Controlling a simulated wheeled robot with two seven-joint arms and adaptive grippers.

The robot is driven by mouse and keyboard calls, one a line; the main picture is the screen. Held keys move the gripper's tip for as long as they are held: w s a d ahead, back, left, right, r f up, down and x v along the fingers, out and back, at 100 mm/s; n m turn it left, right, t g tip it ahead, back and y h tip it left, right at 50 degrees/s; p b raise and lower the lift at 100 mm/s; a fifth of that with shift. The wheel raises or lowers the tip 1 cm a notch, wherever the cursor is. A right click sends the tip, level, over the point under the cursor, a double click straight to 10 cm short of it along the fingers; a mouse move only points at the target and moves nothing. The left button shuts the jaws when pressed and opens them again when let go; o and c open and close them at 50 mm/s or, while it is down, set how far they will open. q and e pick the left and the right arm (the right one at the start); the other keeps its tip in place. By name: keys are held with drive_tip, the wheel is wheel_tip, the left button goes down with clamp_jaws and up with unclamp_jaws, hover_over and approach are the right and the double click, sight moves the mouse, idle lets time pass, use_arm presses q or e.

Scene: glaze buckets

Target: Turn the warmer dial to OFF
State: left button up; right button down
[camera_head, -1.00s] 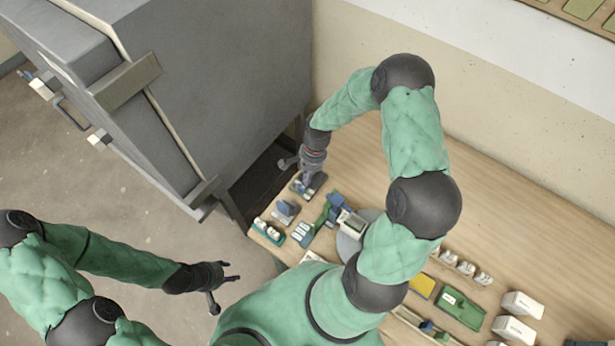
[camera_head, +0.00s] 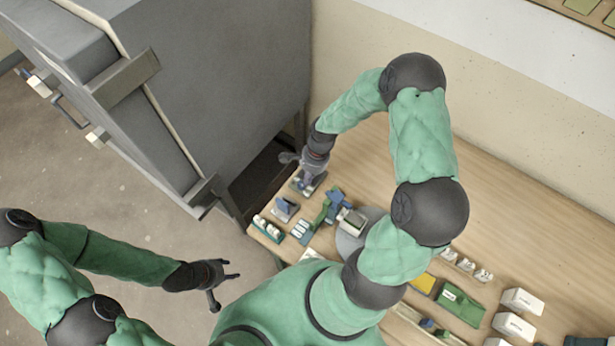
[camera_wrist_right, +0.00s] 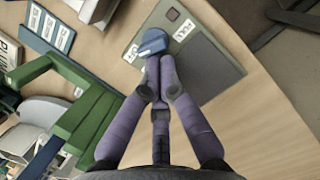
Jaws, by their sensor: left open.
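The blue warmer dial (camera_wrist_right: 153,42) sits on a flat grey warmer plate (camera_wrist_right: 205,65) with small white labels beside it in the right wrist view. My right gripper (camera_wrist_right: 161,64) has its purple-grey fingers converging at the dial's near edge. I cannot tell whether they touch or grip it. My left gripper (camera_head: 226,284) is open and empty, over the floor left of the table.
A green holder (camera_wrist_right: 85,115) stands left of the fingers in the right wrist view. A rack of small white-capped containers (camera_head: 268,229) is at the table's left edge. A big grey cabinet (camera_head: 220,80) rises behind left. Bare wooden table (camera_head: 500,225) lies to the right.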

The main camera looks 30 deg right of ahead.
drive_tip(key=shift+w, duration=0.1)
idle(0.7)
drive_tip(key=shift+w+a, duration=0.25)
drive_tip(key=shift+w, duration=0.3)
drive_tip(key=shift+w+a, duration=0.1)
drive_tip(key=shift+r, duration=0.35)
drive_tip(key=d+v, duration=0.1)
drive_tip(key=v, duration=1)
drive_tip(key=w+d+f+n+g+h+p, duration=0.1)
drive_tip(key=w+f+n+g+p, duration=0.1)
drive_tip(key=w+n+p, duration=0.55)
drive_tip(key=shift+n, duration=0.75)
drive_tip(key=b+x, duration=0.1)
drive_tip(key=x, duration=0.2)
drive_tip(key=s+b+x, duration=0.1)
drive_tip(key=x, duration=0.3)
drive_tip(key=s+b+x, duration=0.1)
drive_tip(key=x, duration=0.2)
drive_tip(key=shift+d+f+b, duration=0.1)
drive_tip(key=shift+f+b, duration=0.05)
drive_tip(key=shift+b, duration=0.15)
drive_tip(key=shift+s+a, duration=1.35)
drive_tip(key=shift+s, duration=0.05)
drive_tip(key=shift+s+a+m, duration=0.15)
drive_tip(key=shift+s+m, duration=0.3)
drive_tip(key=shift+m, duration=0.35)
